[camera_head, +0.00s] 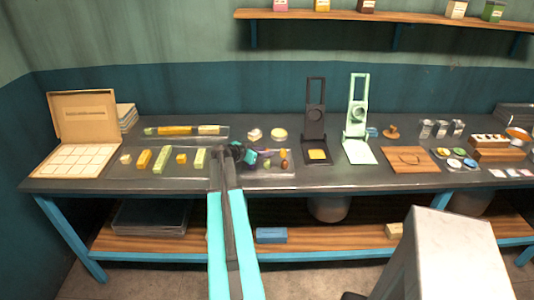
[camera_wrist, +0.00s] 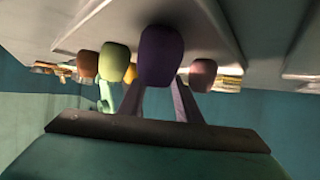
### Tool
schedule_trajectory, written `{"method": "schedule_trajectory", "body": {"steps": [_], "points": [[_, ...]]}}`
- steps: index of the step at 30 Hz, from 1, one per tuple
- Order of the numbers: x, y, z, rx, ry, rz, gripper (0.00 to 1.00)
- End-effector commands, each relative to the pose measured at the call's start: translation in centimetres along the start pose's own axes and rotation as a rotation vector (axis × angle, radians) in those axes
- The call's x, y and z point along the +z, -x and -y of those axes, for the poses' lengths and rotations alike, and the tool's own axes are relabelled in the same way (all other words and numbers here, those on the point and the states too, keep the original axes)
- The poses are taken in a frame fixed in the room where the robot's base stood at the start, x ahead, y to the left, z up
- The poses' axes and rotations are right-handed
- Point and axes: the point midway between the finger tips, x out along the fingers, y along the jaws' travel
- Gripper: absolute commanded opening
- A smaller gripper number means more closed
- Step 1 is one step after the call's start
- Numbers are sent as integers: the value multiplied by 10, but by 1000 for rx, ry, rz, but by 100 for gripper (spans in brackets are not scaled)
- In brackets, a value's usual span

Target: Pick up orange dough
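My gripper (camera_head: 240,153) hangs low over the clear tray of small dough pieces near the middle of the bench. In the tilted wrist view its two fingers (camera_wrist: 160,103) are apart, and a purple dough piece (camera_wrist: 160,52) covers their tips. I see no orange dough between the fingers. A brownish-orange piece (camera_wrist: 87,64) is at the left, beside a yellow-green piece (camera_wrist: 114,61). A smaller yellow-orange piece (camera_wrist: 130,73) is partly hidden behind the green and purple ones. Which is the orange dough is hard to tell. An orange-toned piece (camera_head: 284,165) shows right of my gripper in the head view.
A pink piece (camera_wrist: 202,75) sits close to the purple one. Left of my arm lies a tray of yellow and green blocks (camera_head: 144,160). To the right stand a dark press (camera_head: 315,115) and a pale green press (camera_head: 358,120). A wall shelf (camera_head: 420,18) is above.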

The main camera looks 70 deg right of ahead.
Motion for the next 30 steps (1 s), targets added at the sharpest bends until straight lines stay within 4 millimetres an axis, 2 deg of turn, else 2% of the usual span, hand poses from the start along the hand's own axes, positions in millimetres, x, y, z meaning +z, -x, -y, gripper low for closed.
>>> {"method": "schedule_trajectory", "body": {"steps": [3,7,8,22,30], "points": [[0,0,0,0,0,0,29],[0,0,0,0,0,0,7],[0,0,0,0,0,0,5],[-2,2,1,-1,0,0,5],[-17,9,1,-1,-1,-1,5]]}}
